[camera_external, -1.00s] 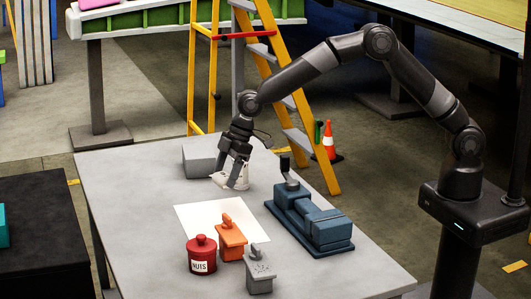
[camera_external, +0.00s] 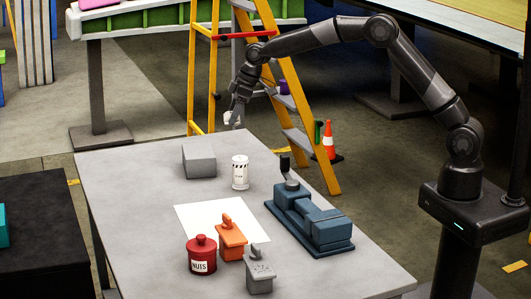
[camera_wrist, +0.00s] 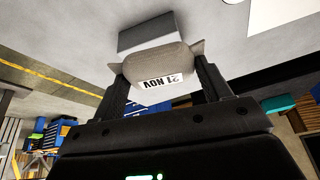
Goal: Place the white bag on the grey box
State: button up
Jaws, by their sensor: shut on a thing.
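The white bag (camera_wrist: 160,66), with a label reading "21 NOV", sits between the two fingers of my gripper (camera_wrist: 163,88). In the outside view, my gripper (camera_external: 236,112) is shut on the bag (camera_external: 229,118) and holds it well above the table. The bag shows there only as a small pale shape, partly hidden by the fingers. The grey box (camera_external: 199,161) stands on the far part of the table, apart from the bag. In the wrist view, the grey box (camera_wrist: 147,30) shows just beyond the bag, which covers part of it.
A white can (camera_external: 240,173) stands right of the grey box on the table (camera_external: 130,175). A blue vise (camera_external: 312,219), a white sheet (camera_external: 205,215), a red nuts jar (camera_external: 201,258), and orange (camera_external: 231,240) and grey (camera_external: 260,274) lidded containers are nearer. A yellow ladder (camera_external: 203,75) stands behind.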

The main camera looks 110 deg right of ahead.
jog(key=s+d+r+m, duration=0.1)
jog(key=s+d, duration=0.2)
jog(key=d, duration=0.2)
send_over(209, 155)
jog(key=s, duration=0.2)
jog(key=f, duration=0.6)
jog(key=shift+w+a+f, duration=0.15)
jog(key=shift+a+f, duration=0.1)
jog(key=shift+a, duration=0.15)
jog(key=shift+w+f, duration=0.1)
jog(key=shift+f, duration=1.95)
jog(key=shift+f, duration=0.15)
jog(key=o, duration=1)
